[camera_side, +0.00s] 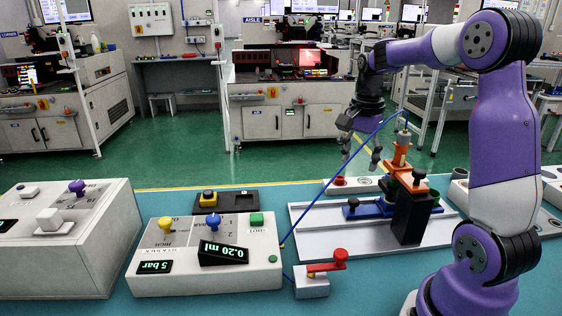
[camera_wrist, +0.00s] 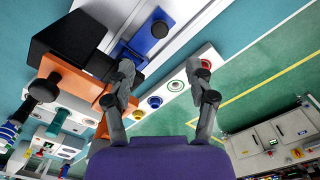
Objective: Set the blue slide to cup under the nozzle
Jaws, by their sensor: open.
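The blue slide (camera_side: 368,209) lies low on a pale rail plate and carries a black knob (camera_side: 353,203). In the wrist view the blue slide (camera_wrist: 142,42) and its knob show ahead of the fingers, nearer the left one. The orange dispenser (camera_side: 399,155) stands behind a black block (camera_side: 410,215); its nozzle tip is hidden, and I cannot make out a cup under it. My gripper (camera_side: 360,150) is open and empty, above and behind the slide, apart from it. In the wrist view my gripper's (camera_wrist: 163,76) fingers are spread wide.
A strip with coloured round sockets (camera_wrist: 176,86) runs beside the rail plate (camera_side: 306,231). A control box (camera_side: 205,262) with knobs stands left. The orange dispenser and black block stand tall beside the slide.

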